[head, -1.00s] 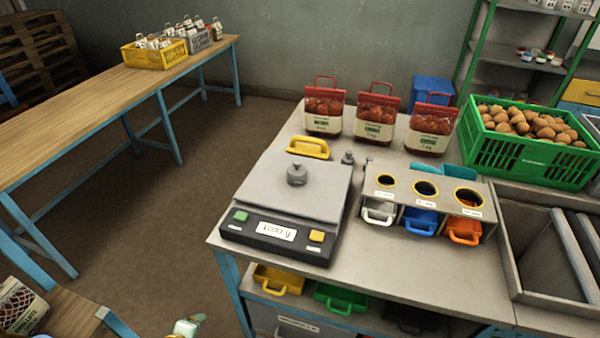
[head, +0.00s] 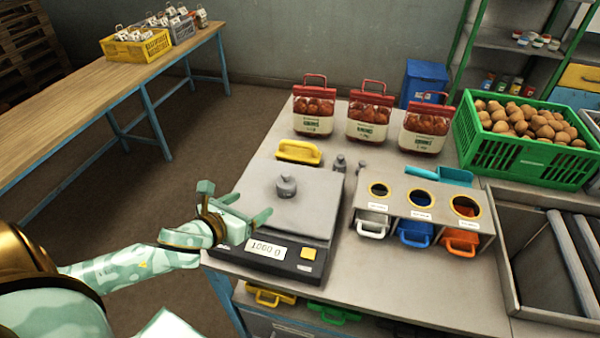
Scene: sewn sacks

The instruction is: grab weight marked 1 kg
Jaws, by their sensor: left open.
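A grey metal weight (head: 286,187) with a knob stands upright on the plate of the scale (head: 313,205). I cannot read any mark on it. Two smaller weights stand on the table behind the scale: one (head: 340,163) close to its back right corner and a smaller one (head: 361,167) beside it. My left gripper (head: 248,207) is open and empty over the scale's front left corner, to the left of and nearer than the weight on the plate. It hides the scale's green button. My right gripper is out of view.
Three bags of red produce (head: 367,120) stand at the back. A holder with three round holes (head: 420,200) is right of the scale, and a green crate of potatoes (head: 515,140) stands at the back right.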

